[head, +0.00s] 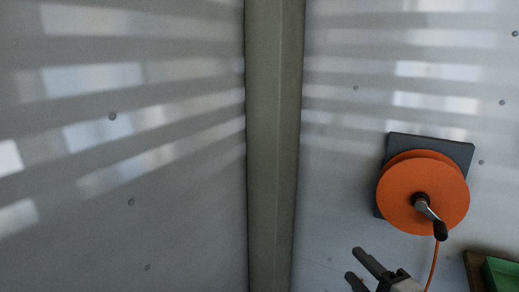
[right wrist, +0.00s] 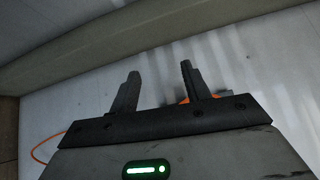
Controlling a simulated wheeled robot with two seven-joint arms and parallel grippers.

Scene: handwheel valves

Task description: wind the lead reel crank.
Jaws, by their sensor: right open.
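The orange lead reel (head: 405,195) is mounted on a dark grey plate (head: 456,150) on the right wall. Its crank (head: 427,210) has a silver arm running from the hub down and right to a black knob (head: 440,231). An orange lead (head: 433,265) hangs below the reel. My right gripper (head: 362,271) is open and empty, below and left of the reel, apart from the crank. In the right wrist view my right gripper (right wrist: 158,80) shows two spread fingers. A bit of orange (right wrist: 185,100) shows behind one finger; the crank is hidden there. My left gripper is out of view.
A greenish-grey column (head: 272,140) stands where the two pale walls meet. A green tray (head: 502,272) with a brown edge beside it is at the lower right. The wall left of the reel is clear apart from small bolts.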

